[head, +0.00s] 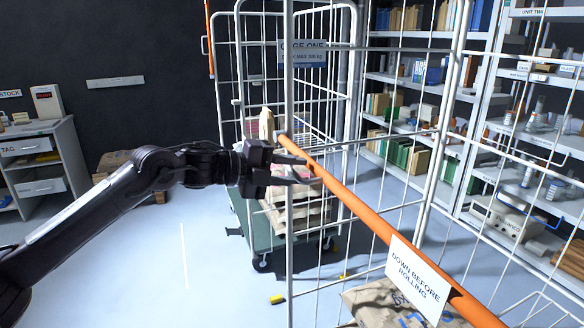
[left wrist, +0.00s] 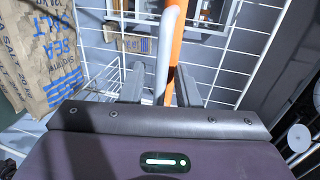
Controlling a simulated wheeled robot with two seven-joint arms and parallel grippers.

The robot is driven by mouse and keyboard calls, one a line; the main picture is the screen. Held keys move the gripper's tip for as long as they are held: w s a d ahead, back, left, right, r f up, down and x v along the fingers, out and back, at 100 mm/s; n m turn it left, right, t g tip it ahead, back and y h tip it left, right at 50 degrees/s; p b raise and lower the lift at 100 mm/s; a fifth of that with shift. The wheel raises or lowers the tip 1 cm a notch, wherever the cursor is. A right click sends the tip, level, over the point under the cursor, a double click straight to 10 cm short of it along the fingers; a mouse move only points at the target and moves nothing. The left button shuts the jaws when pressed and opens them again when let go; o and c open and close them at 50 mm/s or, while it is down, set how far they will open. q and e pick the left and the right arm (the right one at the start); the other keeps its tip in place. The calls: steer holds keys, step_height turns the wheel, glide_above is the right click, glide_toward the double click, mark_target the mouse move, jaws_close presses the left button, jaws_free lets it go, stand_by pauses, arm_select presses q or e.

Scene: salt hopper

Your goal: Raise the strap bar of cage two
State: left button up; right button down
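An orange strap bar (head: 365,212) slopes across the near wire cage (head: 288,240), from its upper left post down to the lower right. I take this to be cage two; no cage number shows on it. A white sign (head: 418,279) reading "DOWN BEFORE ROLLING" hangs on the bar. My left gripper (head: 303,172) is at the bar's upper left end, by the white post. In the left wrist view its fingers (left wrist: 160,88) are apart, with the orange bar (left wrist: 174,50) and a white post seen between them. Contact cannot be told. My right gripper is not in view.
A cage labelled "CAGE ONE" (head: 303,53) stands behind with sacks on its green base. Salt sacks (head: 385,303) lie in the near cage. Shelves (head: 400,85) fill the right, and a grey cabinet (head: 45,165) stands at left. Floor at left is mostly clear.

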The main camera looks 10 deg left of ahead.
arm_select(q)
steer(key=shift+w, duration=0.1)
jaws_close()
stand_by(0.3)
